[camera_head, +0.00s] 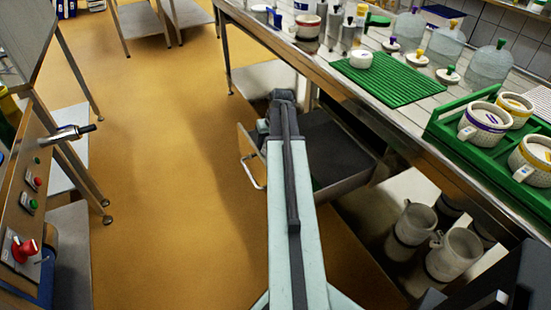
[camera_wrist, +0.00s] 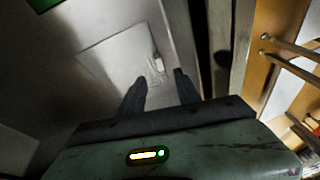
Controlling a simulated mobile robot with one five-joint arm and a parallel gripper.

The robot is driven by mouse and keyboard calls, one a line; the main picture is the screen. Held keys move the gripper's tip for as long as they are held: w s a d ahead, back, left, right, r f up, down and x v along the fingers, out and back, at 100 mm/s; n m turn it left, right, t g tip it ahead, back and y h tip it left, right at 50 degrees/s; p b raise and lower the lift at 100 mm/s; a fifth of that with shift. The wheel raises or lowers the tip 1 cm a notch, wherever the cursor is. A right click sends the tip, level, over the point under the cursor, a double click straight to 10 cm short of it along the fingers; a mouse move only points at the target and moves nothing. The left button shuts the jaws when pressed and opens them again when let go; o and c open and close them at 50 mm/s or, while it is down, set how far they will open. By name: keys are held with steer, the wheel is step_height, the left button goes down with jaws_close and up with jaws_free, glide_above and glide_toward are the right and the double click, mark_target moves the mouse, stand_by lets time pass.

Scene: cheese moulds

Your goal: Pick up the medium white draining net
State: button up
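In the wrist view a flat, pale square piece (camera_wrist: 112,58), which looks like a folded white net, lies on the grey floor of what seems to be the open drawer. A small white tag or clip shows at its right side. I cannot tell its size class. My gripper (camera_wrist: 160,86) is above the near right part of this piece, its two dark fingers apart with nothing seen between them. I cannot tell how high above it they are. In the head view my arm covers the gripper, and the net is not visible.
An open drawer (camera_head: 335,150) sticks out under the long workbench (camera_head: 300,55). The bench carries a green ribbed mat (camera_head: 395,80) and a green crate (camera_head: 440,135) with white moulds. Metal cans (camera_head: 455,252) stand below. In the wrist view a green corner (camera_wrist: 42,4) shows.

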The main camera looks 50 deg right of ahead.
mark_target(264, 153)
steer(key=b+x, duration=0.4)
steer(key=x, duration=0.1)
steer(key=shift+s+a+f, duration=0.1)
steer(key=shift+s+a, duration=0.1)
steer(key=shift+r, duration=0.2)
jaws_close()
stand_by(0.9)
